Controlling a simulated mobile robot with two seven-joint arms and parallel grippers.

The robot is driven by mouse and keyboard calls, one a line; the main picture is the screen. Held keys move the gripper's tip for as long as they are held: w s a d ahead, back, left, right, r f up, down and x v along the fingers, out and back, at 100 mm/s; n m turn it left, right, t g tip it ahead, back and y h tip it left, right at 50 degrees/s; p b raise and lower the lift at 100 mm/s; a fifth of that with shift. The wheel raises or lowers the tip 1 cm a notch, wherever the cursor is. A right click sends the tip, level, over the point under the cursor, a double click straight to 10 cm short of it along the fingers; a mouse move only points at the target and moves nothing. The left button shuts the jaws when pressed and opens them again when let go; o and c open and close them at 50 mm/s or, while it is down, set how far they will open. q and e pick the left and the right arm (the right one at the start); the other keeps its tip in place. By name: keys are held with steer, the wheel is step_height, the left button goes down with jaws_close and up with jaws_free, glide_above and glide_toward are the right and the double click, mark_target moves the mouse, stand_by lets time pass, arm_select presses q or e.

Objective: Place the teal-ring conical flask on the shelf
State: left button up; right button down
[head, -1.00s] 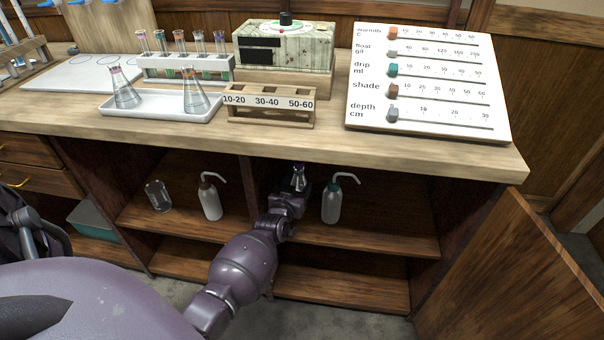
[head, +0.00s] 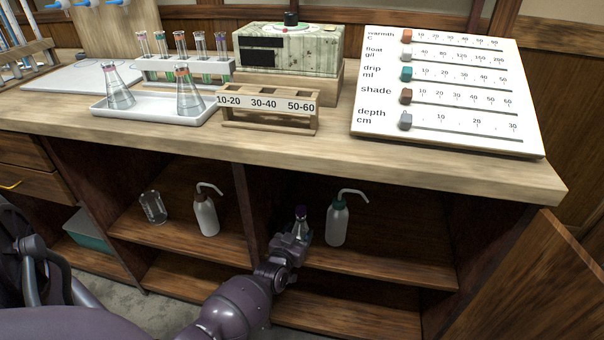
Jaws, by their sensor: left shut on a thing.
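A small conical flask (head: 301,217) is in the jaws of my left gripper (head: 298,236), upright, in the right-hand bay under the bench. Its ring looks dark and purplish; the gripper hides its lower part, and I cannot make out teal. The upper shelf (head: 400,262) of that bay is around and below the flask. I cannot tell whether the flask's base touches it. My right gripper is not in view.
A teal-necked wash bottle (head: 337,222) stands close right of the gripper. Left of the divider (head: 243,212) are another wash bottle (head: 206,215) and a glass vessel (head: 153,208). The shelf's right part is clear. A tray (head: 150,116) above holds two conical flasks.

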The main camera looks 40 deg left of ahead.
arm_select(q)
steer(key=shift+r, duration=0.1)
steer(key=o, duration=0.5)
steer(key=shift+f, duration=0.2)
steer(key=o, duration=0.5)
steer(key=shift+c, duration=0.2)
steer(key=shift+r, duration=0.1)
